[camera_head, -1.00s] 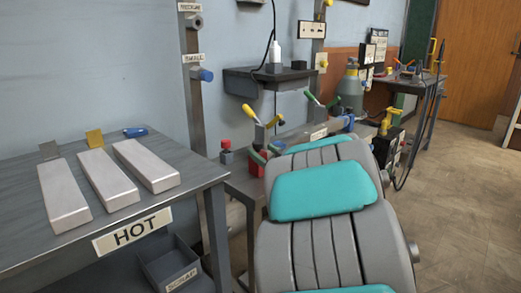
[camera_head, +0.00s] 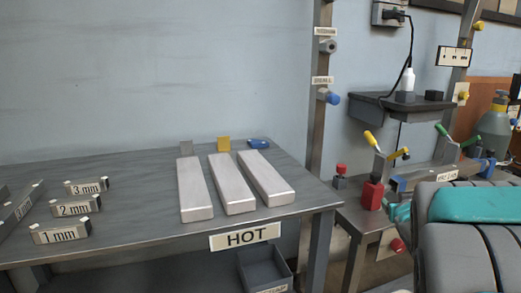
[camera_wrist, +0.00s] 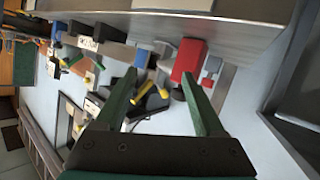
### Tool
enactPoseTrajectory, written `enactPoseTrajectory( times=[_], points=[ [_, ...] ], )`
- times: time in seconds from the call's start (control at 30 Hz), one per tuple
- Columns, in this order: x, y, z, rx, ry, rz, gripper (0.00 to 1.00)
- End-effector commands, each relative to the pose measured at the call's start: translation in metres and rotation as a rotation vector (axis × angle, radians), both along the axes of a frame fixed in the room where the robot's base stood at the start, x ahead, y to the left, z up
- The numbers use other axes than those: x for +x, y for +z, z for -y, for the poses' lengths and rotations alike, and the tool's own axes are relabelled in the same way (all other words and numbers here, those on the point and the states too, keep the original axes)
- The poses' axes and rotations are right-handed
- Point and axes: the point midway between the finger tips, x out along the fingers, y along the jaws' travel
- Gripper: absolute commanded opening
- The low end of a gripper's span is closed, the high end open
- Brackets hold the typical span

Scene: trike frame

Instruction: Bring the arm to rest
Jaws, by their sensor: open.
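My gripper (camera_wrist: 158,82) shows in the wrist view, with two dark green fingers spread apart. Nothing is between the fingertips. Behind them, a red block (camera_wrist: 188,60) and a yellow-handled tool (camera_wrist: 150,103) appear farther off; I cannot tell the exact gap. The wrist view is tilted strongly. In the head view, my grey and teal arm fills the lower right corner, and its gripper end is not visible there.
A metal table (camera_head: 120,238) with a HOT label bears several pale bars, including this one (camera_head: 232,185), and thickness-marked blocks (camera_head: 76,208). A dark bin (camera_head: 265,270) sits below. A wall shelf (camera_head: 400,106) and a workbench (camera_head: 350,215) with a red block stand right.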

Motion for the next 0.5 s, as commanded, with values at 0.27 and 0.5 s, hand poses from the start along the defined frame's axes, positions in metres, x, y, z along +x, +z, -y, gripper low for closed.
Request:
enactPoseTrajectory(
  times=[0.27, 0.5],
  points=[
    [-0.094, -0.055, -0.034, 0.110, -0.133, -0.375, 0.71],
    [-0.205, -0.105, -0.103, 0.230, -0.108, -0.774, 0.71]
  ],
)
